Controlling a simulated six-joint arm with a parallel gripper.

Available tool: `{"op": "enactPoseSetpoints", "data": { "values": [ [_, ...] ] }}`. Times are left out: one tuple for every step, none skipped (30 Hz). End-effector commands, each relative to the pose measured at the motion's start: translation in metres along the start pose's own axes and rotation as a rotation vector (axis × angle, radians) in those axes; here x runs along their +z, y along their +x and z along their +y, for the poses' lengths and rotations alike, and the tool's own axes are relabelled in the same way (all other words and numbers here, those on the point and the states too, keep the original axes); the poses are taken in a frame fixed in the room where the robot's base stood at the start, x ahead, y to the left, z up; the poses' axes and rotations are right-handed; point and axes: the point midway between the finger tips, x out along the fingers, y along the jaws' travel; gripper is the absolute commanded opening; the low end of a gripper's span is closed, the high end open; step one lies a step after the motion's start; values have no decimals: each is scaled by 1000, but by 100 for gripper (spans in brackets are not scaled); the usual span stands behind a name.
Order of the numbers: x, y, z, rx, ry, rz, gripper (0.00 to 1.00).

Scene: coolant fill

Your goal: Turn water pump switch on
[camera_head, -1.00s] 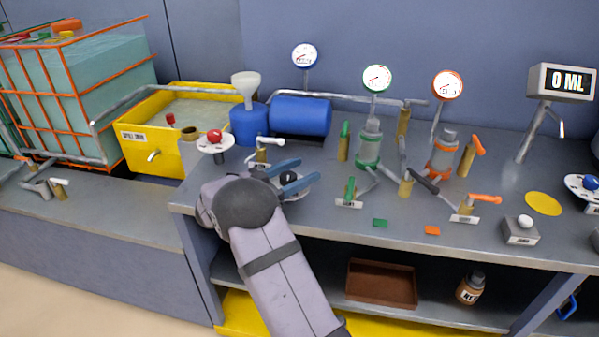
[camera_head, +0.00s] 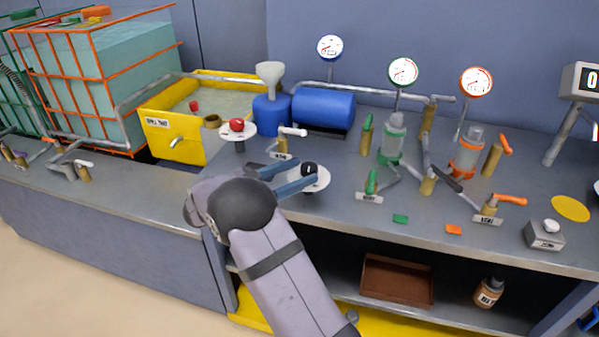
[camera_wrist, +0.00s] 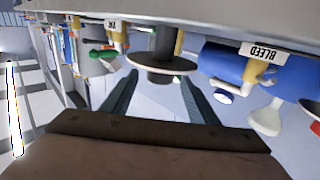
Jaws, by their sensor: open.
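A round pale dial plate (camera_head: 322,181) with a black knob (camera_head: 309,169) stands near the left end of the bench. I cannot read a label telling whether it is the water pump switch. My gripper (camera_head: 305,172) is open, its two blue fingers level with the black knob, one on each side of it. The knob is close to the fingertips. In the wrist view the plate (camera_wrist: 150,66) is beyond the open fingers (camera_wrist: 158,82), and whether they touch the knob cannot be told. A second plate with a red knob (camera_head: 237,125) stands farther back on the left.
A white-handled valve (camera_head: 292,131), labelled BLEED in the wrist view (camera_wrist: 264,50), stands just behind my fingers. A blue tank (camera_head: 323,108) and funnel (camera_head: 269,72) are behind. Green (camera_head: 371,182) and orange valves (camera_head: 505,199) stand right. The front bench strip is mostly clear.

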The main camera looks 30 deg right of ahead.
Motion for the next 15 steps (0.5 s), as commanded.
{"op": "enactPoseSetpoints", "data": {
  "values": [
    [0,0,0,0,0,0,54],
    [0,0,0,0,0,0,54],
    [0,0,0,-1,0,1,54],
    [-1,1,0,-3,0,2,54],
    [-2,1,0,-7,1,4,54],
    [-3,2,1,-14,3,8,54],
    [-4,4,1,-23,5,13,54],
    [-6,5,1,-34,8,19,54],
    [-8,7,1,-50,12,27,54],
    [-9,9,1,-67,16,34,54],
    [-11,11,2,-85,21,40,54],
    [-12,13,2,-112,27,47,54],
    [-13,14,2,-134,31,52,54],
    [-14,16,2,-157,36,55,54],
    [-14,17,3,-188,42,57,54]
  ]
}}
